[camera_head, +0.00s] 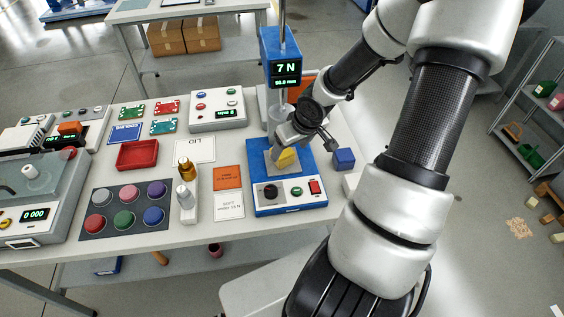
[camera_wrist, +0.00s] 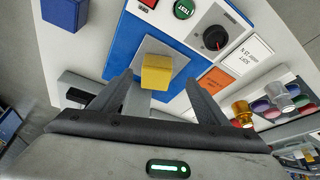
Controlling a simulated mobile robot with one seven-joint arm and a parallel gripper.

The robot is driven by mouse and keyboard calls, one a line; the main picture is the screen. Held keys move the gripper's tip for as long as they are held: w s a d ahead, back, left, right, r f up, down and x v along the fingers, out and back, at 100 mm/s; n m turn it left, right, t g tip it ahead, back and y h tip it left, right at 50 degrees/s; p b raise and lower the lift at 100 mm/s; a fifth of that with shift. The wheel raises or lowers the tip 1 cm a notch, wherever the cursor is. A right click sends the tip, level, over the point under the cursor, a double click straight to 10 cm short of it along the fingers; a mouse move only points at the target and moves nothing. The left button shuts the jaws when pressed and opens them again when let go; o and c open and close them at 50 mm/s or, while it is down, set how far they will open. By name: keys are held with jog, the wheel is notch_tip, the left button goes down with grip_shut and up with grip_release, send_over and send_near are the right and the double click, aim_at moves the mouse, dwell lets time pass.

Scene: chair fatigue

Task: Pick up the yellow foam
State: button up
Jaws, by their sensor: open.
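The yellow foam (camera_head: 287,158) is a small block on the metal plate of the blue test machine (camera_head: 261,211). In the wrist view the yellow foam (camera_wrist: 157,72) lies ahead of my fingertips, roughly between their lines. My gripper (camera_head: 300,135) is over the machine, close to the foam in the head view. In the wrist view my gripper (camera_wrist: 158,90) is open, its two dark fingers spread wide and nothing held. The fingertips do not show clearly in the head view, so I cannot tell the exact gap to the foam.
A blue cube (camera_head: 343,159) stands right of the machine. The machine's column with a "7 N" display (camera_head: 286,70) rises behind my gripper.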

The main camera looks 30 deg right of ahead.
aim_at(287, 155)
jog(key=b+x, duration=0.1)
jog(key=x, duration=0.4)
jog(key=b+x, duration=0.1)
jog(key=x, duration=0.1)
jog(key=shift+w+d+f+b, duration=0.1)
jog(key=shift+w+d+b, duration=0.1)
jog(key=shift+d+b, duration=0.1)
jog(key=shift+c, duration=0.5)
jog(key=c, duration=1.1)
